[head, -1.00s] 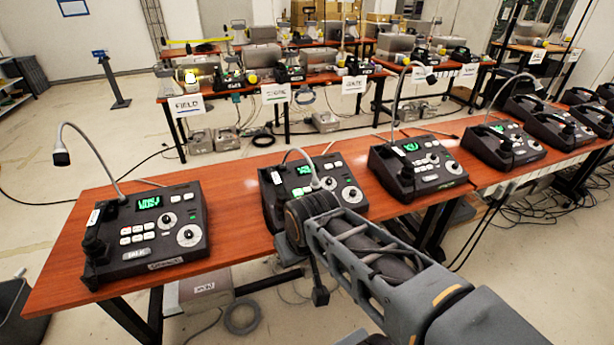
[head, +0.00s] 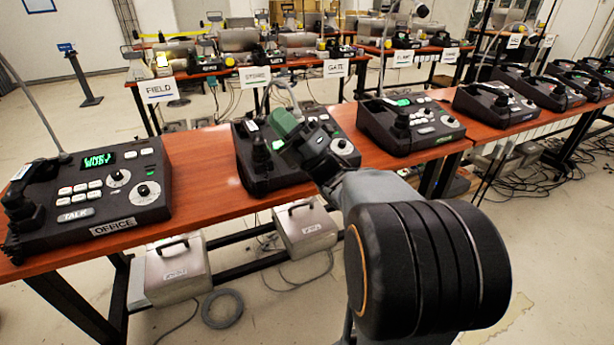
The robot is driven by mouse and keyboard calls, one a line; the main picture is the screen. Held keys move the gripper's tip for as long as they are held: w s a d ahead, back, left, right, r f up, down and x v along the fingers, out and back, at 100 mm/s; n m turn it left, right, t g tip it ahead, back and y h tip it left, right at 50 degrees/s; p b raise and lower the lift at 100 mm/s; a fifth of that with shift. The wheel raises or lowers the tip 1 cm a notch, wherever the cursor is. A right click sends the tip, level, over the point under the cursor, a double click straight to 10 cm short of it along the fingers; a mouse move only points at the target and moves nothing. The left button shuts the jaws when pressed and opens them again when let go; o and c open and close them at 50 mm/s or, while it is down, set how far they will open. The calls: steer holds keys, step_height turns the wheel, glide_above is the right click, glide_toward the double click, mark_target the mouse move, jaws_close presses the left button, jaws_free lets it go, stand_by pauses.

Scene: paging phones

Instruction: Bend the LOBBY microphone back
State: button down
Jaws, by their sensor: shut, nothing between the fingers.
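Paging phones stand in a row on the wooden table, each with a keypad and handset. The nearest left one (head: 95,190) is labelled OFFICE. I cannot read LOBBY on any unit; the label of the second phone (head: 252,175) is hidden by my arm. That phone's thin gooseneck microphone (head: 280,82) arches up and over behind my gripper (head: 287,124). My gripper is shut and empty, over the second phone near the microphone's drooping end. Whether it touches the microphone I cannot tell. The third phone (head: 411,122) stands to the right.
The table top (head: 195,165) is bare between the first two phones. The OFFICE microphone's neck (head: 35,105) rises at the left. Grey boxes (head: 178,270) stand below. Another row of tables with FIELD (head: 158,89), STORE and GATE signs is behind.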

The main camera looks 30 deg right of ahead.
steer(key=s+d+f+b, duration=0.1)
steer(key=d+f+b, duration=0.3)
steer(key=f, duration=0.3)
steer(key=s+d+f+b, duration=0.1)
steer(key=d+f+b, duration=0.3)
steer(key=f, duration=0.3)
steer(key=s+d+f+t+b, duration=0.1)
steer(key=d+f+b, duration=0.3)
steer(key=f, duration=0.3)
steer(key=shift+n+h, duration=0.3)
steer(key=shift+h, duration=0.1)
steer(key=shift+a, duration=0.15)
